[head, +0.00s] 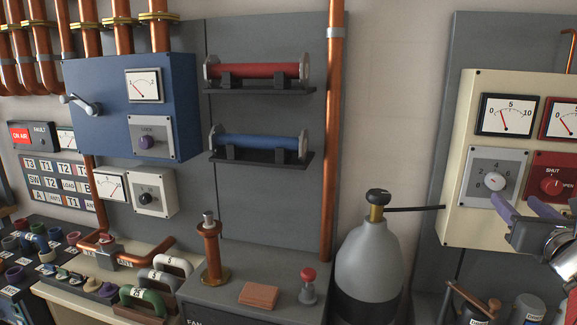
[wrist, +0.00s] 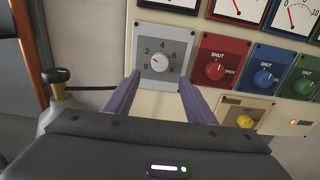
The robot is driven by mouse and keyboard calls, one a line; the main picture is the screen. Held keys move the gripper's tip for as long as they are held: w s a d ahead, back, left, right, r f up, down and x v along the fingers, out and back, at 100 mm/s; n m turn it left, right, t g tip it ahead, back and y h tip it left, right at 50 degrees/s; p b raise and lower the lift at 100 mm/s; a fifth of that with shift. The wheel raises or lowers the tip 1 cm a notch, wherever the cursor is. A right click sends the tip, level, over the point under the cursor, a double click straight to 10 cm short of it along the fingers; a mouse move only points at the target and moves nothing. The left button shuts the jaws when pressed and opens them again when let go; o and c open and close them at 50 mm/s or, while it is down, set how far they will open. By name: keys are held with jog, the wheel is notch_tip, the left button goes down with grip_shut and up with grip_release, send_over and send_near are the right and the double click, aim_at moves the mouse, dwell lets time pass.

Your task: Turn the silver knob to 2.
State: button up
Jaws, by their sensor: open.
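The silver knob (head: 495,181) sits on a light grey plate (head: 470,190) on the cream panel at the right. In the wrist view the knob (wrist: 158,65) is near the top centre, ringed by the numbers 0, 2, 4, 6 and 8. I cannot tell for sure which number its mark points at. My gripper (wrist: 159,78) is open, with its two purple fingers spread to the left and right of the knob in the picture. In the head view my gripper (head: 520,202) is low and right of the knob. Nothing is between the fingers, and they appear apart from the knob.
A red SHUT/OPEN knob (wrist: 215,71) is just right of the plate, with a blue knob (wrist: 262,78) and a yellow knob (wrist: 245,121) beyond. Gauges (head: 507,115) are above. A grey gas bottle (head: 368,250) with a dark side pipe stands left of the panel.

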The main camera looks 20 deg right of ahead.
aim_at(498, 184)
jog(key=x, duration=0.9)
jog(key=shift+c, duration=0.3)
jog(key=c, duration=1)
jog(key=shift+m, duration=0.9)
jog(key=shift+d, duration=0.1)
jog(key=shift+s, duration=0.1)
